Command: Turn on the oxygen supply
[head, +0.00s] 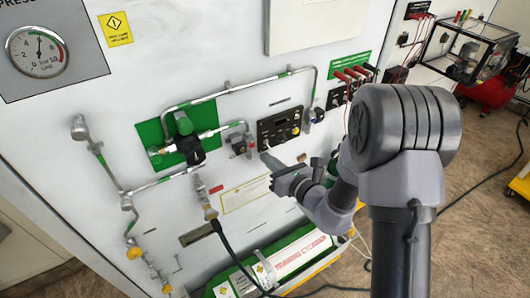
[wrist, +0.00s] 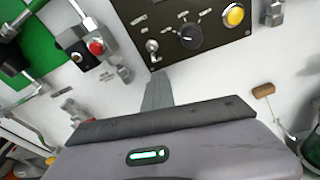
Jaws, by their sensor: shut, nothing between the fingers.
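A black control panel (head: 280,127) is on the white wall in the middle of the head view. In the wrist view the panel (wrist: 214,50) carries a dark rotary knob (wrist: 190,36), a small metal toggle switch (wrist: 152,47) at its lower left and a yellow button (wrist: 233,15) at the right. A valve with a red button (wrist: 96,47) is left of the panel. A green plate (head: 150,133) with a black-handled valve (head: 190,150) is further left. My gripper (wrist: 158,92) is shut and empty, its tip just below the toggle switch. I cannot tell whether it touches the wall.
A pressure gauge (head: 37,51) is at upper left. Metal pipes (head: 240,88) run across the wall. A training cylinder (head: 290,262) lies low in front, with a black hose (head: 225,240) beside it. Red-handled plugs (head: 350,74) stick out right of the panel.

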